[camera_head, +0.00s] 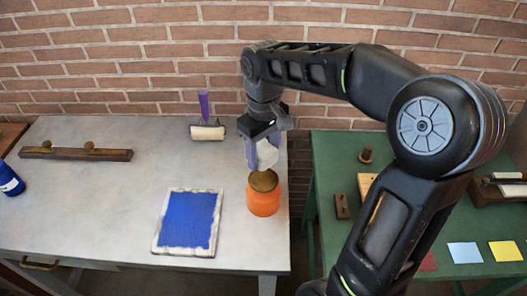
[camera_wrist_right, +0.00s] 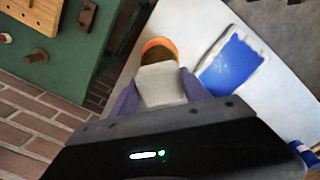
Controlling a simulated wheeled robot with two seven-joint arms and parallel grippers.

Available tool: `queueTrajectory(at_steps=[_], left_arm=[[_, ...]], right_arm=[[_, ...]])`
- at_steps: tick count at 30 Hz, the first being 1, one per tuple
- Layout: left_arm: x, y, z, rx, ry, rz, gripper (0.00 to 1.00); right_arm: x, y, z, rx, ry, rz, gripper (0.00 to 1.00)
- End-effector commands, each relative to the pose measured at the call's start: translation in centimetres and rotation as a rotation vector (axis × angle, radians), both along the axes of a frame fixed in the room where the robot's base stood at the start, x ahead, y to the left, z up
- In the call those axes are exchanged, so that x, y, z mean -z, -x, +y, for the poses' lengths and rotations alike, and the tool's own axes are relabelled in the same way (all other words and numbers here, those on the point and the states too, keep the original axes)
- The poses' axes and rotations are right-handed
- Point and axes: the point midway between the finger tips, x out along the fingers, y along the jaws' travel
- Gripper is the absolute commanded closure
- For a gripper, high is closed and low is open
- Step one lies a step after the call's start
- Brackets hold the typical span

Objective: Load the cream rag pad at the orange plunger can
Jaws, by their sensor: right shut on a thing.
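The orange plunger can (camera_head: 263,202) stands upright near the right edge of the grey table, with a brown disc-like top (camera_head: 263,181). My right gripper (camera_head: 262,156) is shut on the cream rag pad (camera_head: 268,153) and holds it just above the can. In the right wrist view the pad (camera_wrist_right: 161,86) sits between the purple fingers, with the can (camera_wrist_right: 158,48) directly beyond it, part hidden by the pad. I cannot tell whether the pad touches the can's top. My left gripper is not in view.
A blue slab with a pale rim (camera_head: 188,222) lies left of the can. A roller with a purple handle (camera_head: 206,131) lies behind. A wooden bar (camera_head: 76,154) and a blue bottle (camera_head: 10,180) are at the left. A green table (camera_head: 330,155) stands right, across a gap.

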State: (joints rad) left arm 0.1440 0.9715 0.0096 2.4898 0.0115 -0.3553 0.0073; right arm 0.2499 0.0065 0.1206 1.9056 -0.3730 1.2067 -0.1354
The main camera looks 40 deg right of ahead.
Motion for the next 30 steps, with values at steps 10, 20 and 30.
queueTrajectory(at_steps=[10, 20, 30], left_arm=[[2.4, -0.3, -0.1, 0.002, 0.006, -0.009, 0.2], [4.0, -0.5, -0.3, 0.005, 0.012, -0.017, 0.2], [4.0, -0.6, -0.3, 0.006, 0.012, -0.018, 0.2]], right_arm=[[3.2, 0.0, 0.0, 0.001, 0.0, 0.0, 0.78], [5.7, 0.0, 0.0, 0.001, 0.0, 0.0, 0.78], [5.8, 0.0, 0.0, 0.001, 0.0, 0.0, 0.78]])
